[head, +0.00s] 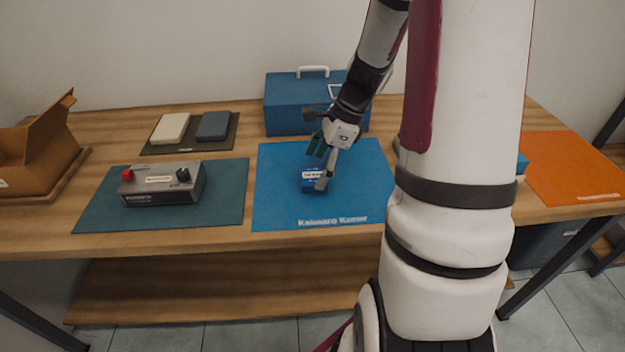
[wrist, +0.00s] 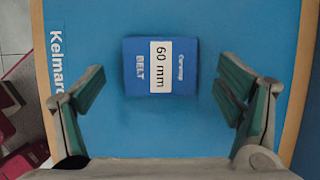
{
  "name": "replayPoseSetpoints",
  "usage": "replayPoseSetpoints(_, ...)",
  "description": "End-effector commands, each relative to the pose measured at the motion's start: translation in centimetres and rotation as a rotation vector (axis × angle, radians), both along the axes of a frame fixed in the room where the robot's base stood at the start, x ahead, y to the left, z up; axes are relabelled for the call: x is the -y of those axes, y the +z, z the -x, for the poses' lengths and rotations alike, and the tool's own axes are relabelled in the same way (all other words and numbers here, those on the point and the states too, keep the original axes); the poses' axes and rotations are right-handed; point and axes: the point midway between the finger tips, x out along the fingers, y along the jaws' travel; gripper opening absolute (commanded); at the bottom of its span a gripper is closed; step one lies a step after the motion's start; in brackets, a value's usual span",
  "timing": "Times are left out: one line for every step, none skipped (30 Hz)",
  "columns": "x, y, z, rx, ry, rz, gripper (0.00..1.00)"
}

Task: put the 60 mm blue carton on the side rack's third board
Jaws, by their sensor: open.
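The blue carton (head: 312,180) sits on the blue mat (head: 285,212) near the middle of the table in the head view. In the wrist view the carton (wrist: 160,66) shows a white label reading "60 mm" and the word "BELT". My gripper (head: 322,162) is above and beside the carton, tilted down. In the wrist view my gripper (wrist: 162,98) has its two green-padded fingers wide apart, with the carton ahead between them and clear space on both sides. The fingers do not touch it. The side rack's third board cannot be made out.
A grey control box (head: 160,184) stands on a dark green mat (head: 225,205) to the left. A blue case (head: 285,105) is behind the carton. An open cardboard box (head: 35,150) is far left. An orange mat (head: 570,165) lies right. My arm hides part of the table.

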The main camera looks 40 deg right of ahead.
Motion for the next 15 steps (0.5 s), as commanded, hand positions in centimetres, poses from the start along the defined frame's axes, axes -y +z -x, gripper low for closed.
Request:
replayPoseSetpoints(-0.16,-0.81,-0.15,-0.001,-0.001,-0.001,0.86)
replayPoseSetpoints(-0.27,-1.07,-0.22,-0.001,-0.001,-0.001,0.86)
replayPoseSetpoints(-0.39,-1.34,-0.28,-0.001,-0.001,-0.002,0.86)
replayPoseSetpoints(-0.44,-1.48,-0.33,0.000,-0.001,-0.001,0.86)
replayPoseSetpoints(-0.47,-1.58,-0.36,0.000,-0.001,0.000,0.86)
replayPoseSetpoints(-0.49,-1.65,-0.38,0.000,-0.001,0.000,0.86)
replayPoseSetpoints(-0.49,-1.66,-0.38,0.000,-0.001,0.000,0.86)
replayPoseSetpoints(-0.50,-1.65,-0.39,0.000,-0.001,0.000,0.86)
replayPoseSetpoints(-0.50,-1.63,-0.39,0.000,-0.001,0.000,0.86)
replayPoseSetpoints(-0.50,-1.61,-0.38,0.000,-0.001,0.000,0.86)
replayPoseSetpoints(-0.50,-1.61,-0.38,0.000,-0.001,0.000,0.86)
replayPoseSetpoints(-0.49,-1.60,-0.38,0.000,-0.001,0.000,0.86)
replayPoseSetpoints(-0.49,-1.60,-0.38,0.000,-0.001,0.000,0.79)
replayPoseSetpoints(-0.49,-1.60,-0.38,0.000,-0.001,0.000,0.72)
replayPoseSetpoints(-0.49,-1.60,-0.38,0.000,-0.001,0.000,0.63)
